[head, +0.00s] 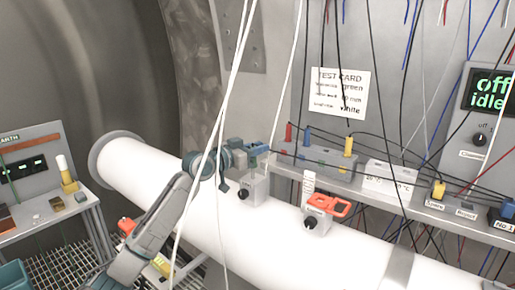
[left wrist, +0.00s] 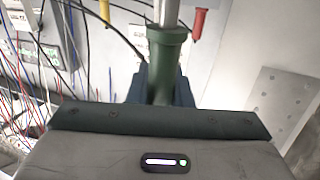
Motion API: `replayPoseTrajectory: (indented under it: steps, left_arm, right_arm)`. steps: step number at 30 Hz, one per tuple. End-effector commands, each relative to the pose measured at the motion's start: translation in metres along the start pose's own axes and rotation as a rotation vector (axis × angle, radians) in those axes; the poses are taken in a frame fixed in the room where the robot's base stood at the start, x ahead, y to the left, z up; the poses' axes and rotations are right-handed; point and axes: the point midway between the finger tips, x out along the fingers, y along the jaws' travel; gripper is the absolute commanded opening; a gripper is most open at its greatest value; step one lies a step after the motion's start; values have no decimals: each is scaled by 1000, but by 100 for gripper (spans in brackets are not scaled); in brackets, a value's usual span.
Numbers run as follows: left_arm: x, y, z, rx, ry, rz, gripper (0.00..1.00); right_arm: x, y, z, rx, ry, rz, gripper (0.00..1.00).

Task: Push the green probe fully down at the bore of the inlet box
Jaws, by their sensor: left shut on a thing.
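The green probe (left wrist: 166,60) stands between the fingers of my left gripper (left wrist: 162,92) in the left wrist view, with a pale metal rod at its far end. In the head view my left gripper (head: 252,152) is shut on the probe, just above a small grey box with a black knob (head: 255,190) on the white pipe. This appears to be the inlet box. A bit of green (head: 253,162) shows between the gripper and the box top. The bore and the probe's lower end are hidden, so I cannot tell how deep it sits. My right gripper is not in view.
The white pipe (head: 280,240) crosses the view. A second box with an orange-red handle (head: 328,205) stands on it, right of the inlet box. A grey rack (head: 325,172) with coloured plugs is behind. White cables (head: 222,110) hang in front of my arm.

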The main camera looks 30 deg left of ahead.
Motion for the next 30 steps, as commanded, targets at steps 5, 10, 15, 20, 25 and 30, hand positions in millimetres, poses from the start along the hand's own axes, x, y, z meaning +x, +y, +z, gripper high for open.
replayPoseTrajectory:
  steps: [5,10,15,20,25,30]
  left_arm:
    - [0,0,6,0,0,0,0]
    - [0,0,10,0,0,0,0]
    - [0,0,14,0,0,0,0]
    - [0,0,18,0,0,0,0]
    - [0,0,22,-1,0,0,0]
    - [0,0,26,-1,0,0,0]
  right_arm:
    - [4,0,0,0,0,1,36]
    - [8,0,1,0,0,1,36]
    - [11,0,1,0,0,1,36]
    - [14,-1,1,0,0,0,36]
    - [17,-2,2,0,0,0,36]
    - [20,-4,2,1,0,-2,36]
